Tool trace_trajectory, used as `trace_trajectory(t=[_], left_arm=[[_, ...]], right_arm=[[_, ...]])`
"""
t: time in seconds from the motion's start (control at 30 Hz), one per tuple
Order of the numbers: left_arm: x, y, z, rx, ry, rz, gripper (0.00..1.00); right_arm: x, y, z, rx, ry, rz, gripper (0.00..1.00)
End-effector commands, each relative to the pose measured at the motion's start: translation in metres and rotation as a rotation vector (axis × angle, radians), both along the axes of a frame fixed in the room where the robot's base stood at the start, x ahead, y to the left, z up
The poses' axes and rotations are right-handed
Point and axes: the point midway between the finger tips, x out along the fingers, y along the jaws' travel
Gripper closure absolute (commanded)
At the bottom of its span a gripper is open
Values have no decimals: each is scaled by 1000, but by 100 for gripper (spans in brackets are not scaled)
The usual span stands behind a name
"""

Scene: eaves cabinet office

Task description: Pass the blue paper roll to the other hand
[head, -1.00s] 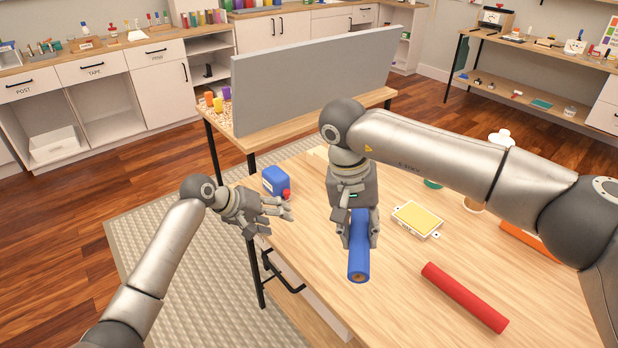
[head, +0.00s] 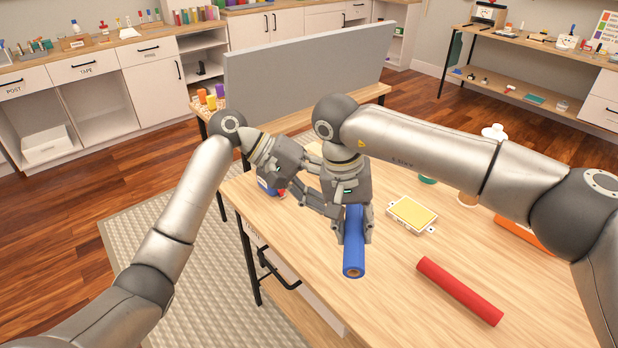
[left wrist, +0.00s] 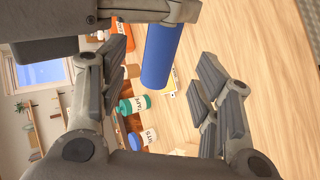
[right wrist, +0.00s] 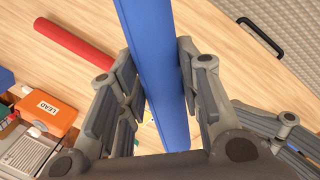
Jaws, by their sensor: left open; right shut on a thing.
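The blue paper roll (head: 354,248) is held by my right gripper (head: 355,225) above the table, with its near end sticking out toward the camera. In the right wrist view the blue roll (right wrist: 158,60) runs between the two shut fingers (right wrist: 165,90). My left gripper (head: 318,205) is open and close beside the right gripper, on its left. In the left wrist view the blue roll (left wrist: 160,55) shows beyond and between the spread left fingers (left wrist: 165,90). I cannot tell whether the left fingers touch it.
A red roll (head: 460,291) and a yellow pad (head: 412,214) lie on the wooden table (head: 400,310). A blue container (head: 266,188) stands partly hidden behind my left gripper. A grey panel (head: 310,70) stands at the back. An orange box (right wrist: 45,112) lies in the right wrist view.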

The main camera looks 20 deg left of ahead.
Motion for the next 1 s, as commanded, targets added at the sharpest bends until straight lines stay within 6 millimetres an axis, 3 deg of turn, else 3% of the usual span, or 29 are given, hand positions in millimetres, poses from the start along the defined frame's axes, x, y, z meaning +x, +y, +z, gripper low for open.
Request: trace_trajectory(t=[0.1, 0.33, 0.77, 1.0], left_arm=[[3, -20, -14, -1, 3, -1, 42], [7, -45, -31, -1, 1, 1, 42], [8, -52, -37, 1, 0, 2, 42], [8, -52, -36, 1, 0, 2, 71]], right_arm=[[0, 0, 0, 0, 0, 0, 93], [0, 0, 0, 0, 0, 0, 93], [0, 0, 0, 0, 0, 0, 93], [0, 0, 0, 0, 0, 0, 93]])
